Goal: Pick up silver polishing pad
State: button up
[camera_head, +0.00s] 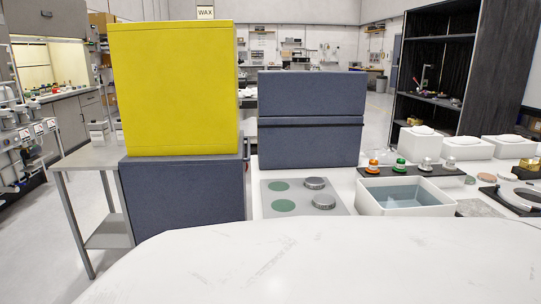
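No single item is clearly the silver polishing pad. Two round silver-grey discs with ridged edges, one at the back (316,183) and one nearer (324,201), sit on the right half of a grey plate (344,211). Two flat green discs (278,186) lie on its left half. Several small flat discs, one of them pinkish (487,178), lie on the white table farther right; their detail is too small to tell. My gripper is not in view.
A yellow box (172,88) on a blue-grey block (183,190) stands left; another blue-grey box (311,118) stands behind the plate. A white open bin (403,210) is right of it. Small capped containers stand on a black tray (440,171). A pale surface (330,262) fills the foreground.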

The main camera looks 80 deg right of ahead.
aim_at(426, 164)
jog(key=z, duration=3.4)
